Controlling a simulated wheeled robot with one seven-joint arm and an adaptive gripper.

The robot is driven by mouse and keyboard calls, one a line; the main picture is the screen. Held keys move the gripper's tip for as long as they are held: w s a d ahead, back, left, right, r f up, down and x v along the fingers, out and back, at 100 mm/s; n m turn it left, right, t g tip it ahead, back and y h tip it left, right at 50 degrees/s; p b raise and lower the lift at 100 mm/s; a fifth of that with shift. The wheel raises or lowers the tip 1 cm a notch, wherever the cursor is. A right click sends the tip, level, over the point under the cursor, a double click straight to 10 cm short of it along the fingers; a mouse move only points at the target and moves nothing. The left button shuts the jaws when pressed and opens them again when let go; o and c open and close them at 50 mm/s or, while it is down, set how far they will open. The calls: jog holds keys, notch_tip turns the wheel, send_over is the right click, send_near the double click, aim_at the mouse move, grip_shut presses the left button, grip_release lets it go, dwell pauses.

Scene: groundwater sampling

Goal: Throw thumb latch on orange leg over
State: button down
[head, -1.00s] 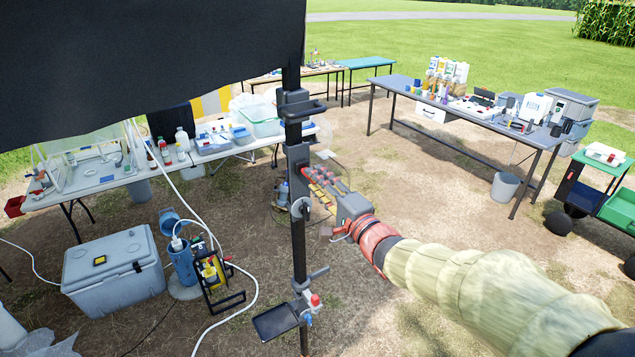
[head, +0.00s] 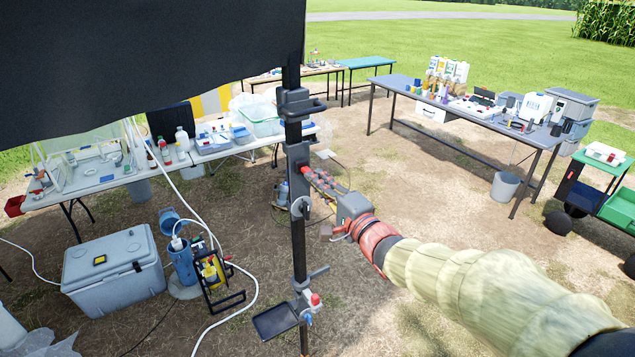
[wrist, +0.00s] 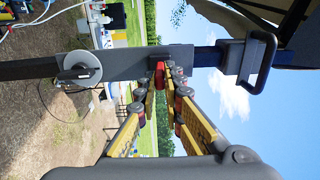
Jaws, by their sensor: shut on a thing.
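A dark canopy leg (head: 297,240) stands upright in the head view and runs across the wrist view (wrist: 30,70). I see no clear orange on it; a blue stretch (wrist: 207,58) shows in the wrist view. A grey plate housing (wrist: 125,63) on the leg carries a small red latch (wrist: 160,75). My gripper (wrist: 163,76) is shut on the red latch, with its yellow-sided fingers on either side of it.
A handle bracket (head: 298,106) sits above on the leg, and a round reel (wrist: 78,68) is on the housing's other side. A small tray (head: 275,321) and a crank handle (head: 312,274) are lower down. A grey cooler (head: 115,270) stands left. Open ground lies right of the leg.

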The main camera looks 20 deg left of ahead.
jog(key=f+b, duration=0.1)
jog(key=b, duration=0.2)
jog(key=f+t+y+b, duration=0.1)
jog(key=b, duration=0.2)
jog(key=f+b, duration=0.1)
jog(key=b, duration=0.2)
jog(key=shift+w+a+f+t, duration=0.3)
jog(key=shift+a+f, duration=0.1)
jog(key=shift+r+y, duration=0.1)
jog(key=shift+y, duration=0.3)
jog(key=shift+b, duration=0.6)
jog(key=shift+w+a+f+b, duration=0.15)
jog(key=shift+f+b, duration=0.35)
jog(key=shift+b, duration=0.45)
jog(key=c, duration=2.6)
grip_release()
jog(key=a+f+y+b, duration=0.1)
jog(key=b, duration=0.3)
jog(key=shift+w+t+b, duration=0.3)
jog(key=shift+w+t, duration=0.05)
jog(key=shift+t, duration=0.05)
jog(key=shift+r, duration=0.1)
jog(key=shift+r+t, duration=0.1)
jog(key=shift+t, duration=0.2)
